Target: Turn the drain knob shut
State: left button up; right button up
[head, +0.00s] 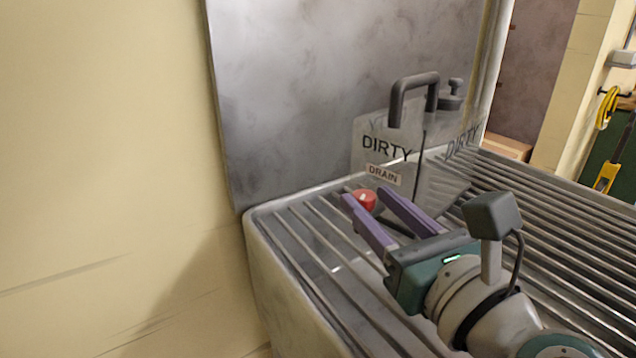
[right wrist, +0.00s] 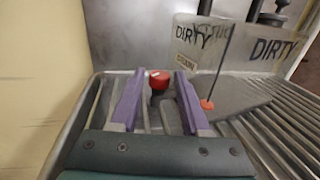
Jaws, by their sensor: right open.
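The red drain knob (head: 364,199) sits low in front of the DRAIN label (head: 383,175), near the back left corner of the slatted sink top (head: 262,232). In the right wrist view the knob (right wrist: 160,80) shows between and just beyond the fingertips, with a dark stem under it. My right gripper (head: 365,196) is open, its two purple fingers pointing at the knob. In the right wrist view the gripper (right wrist: 160,82) has one finger on each side of the knob, with gaps visible. I cannot tell whether the tips reach around it. My left gripper is not in view.
Clear panels marked DIRTY (head: 386,148) stand behind the knob. A dark bent handle or spout (head: 413,84) rises there. A grey metal sheet (head: 300,90) backs the sink, and a cream wall (head: 100,150) is at left. The slats left of the gripper are bare.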

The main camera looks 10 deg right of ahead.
jog(key=shift+c, duration=0.3)
grip_shut()
jog(key=shift+a+r+m+h+p, duration=0.15)
jog(key=shift+m+h+p, duration=0.4)
jog(key=shift+h, duration=0.35)
jog(key=shift+a+m+h, duration=0.15)
jog(key=shift+m+h, duration=0.3)
jog(key=shift+h, duration=0.25)
jog(key=m+h, duration=0.1)
jog(key=h, duration=0.1)
jog(key=shift+a+f+m+h, duration=0.2)
jog(key=shift+m+h, duration=0.6)
jog(key=shift+h, duration=0.2)
jog(key=shift+o, duration=0.3)
grip_release()
